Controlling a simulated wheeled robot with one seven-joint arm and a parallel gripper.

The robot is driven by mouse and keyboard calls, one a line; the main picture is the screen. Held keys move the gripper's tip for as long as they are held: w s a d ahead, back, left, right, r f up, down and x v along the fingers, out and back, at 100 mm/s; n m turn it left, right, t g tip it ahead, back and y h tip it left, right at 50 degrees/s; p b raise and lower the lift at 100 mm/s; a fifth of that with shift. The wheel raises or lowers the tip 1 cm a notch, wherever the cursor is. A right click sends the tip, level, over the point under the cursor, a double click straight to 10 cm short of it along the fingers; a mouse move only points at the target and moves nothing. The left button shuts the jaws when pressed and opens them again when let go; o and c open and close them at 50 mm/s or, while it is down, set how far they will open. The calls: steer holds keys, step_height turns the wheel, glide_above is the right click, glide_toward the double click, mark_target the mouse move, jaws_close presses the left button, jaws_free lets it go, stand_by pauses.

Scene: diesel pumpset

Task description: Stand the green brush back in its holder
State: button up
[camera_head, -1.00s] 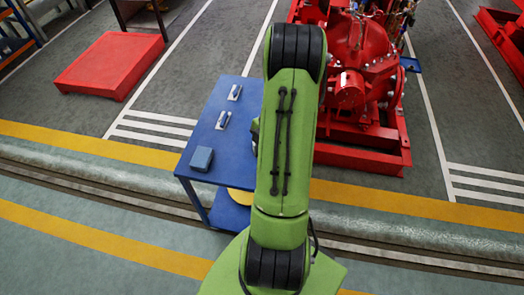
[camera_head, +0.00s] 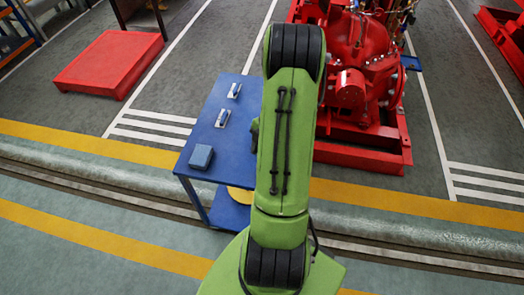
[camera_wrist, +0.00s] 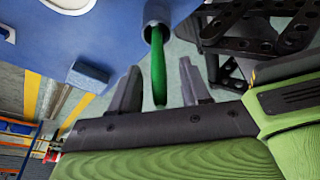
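The green brush (camera_wrist: 158,65) shows in the wrist view, its green shaft running out of the mouth of a grey cylindrical holder (camera_wrist: 156,14) beside the blue table top. My gripper (camera_wrist: 160,70) is open, with one dark finger on each side of the brush. Gaps show between the brush and both fingers. In the head view my arm hides the brush and the holder. The blue table (camera_head: 205,125) shows left of my arm there.
A blue-grey block (camera_head: 201,157) and two small silver-and-dark items (camera_head: 234,91) (camera_head: 222,118) lie on the table's left part. A red pump (camera_head: 355,90) stands behind and right of my arm. A low red platform (camera_head: 110,64) is at the back left.

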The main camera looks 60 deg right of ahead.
steer(key=shift+r+p, duration=3.1)
steer(key=shift+r, duration=1.45)
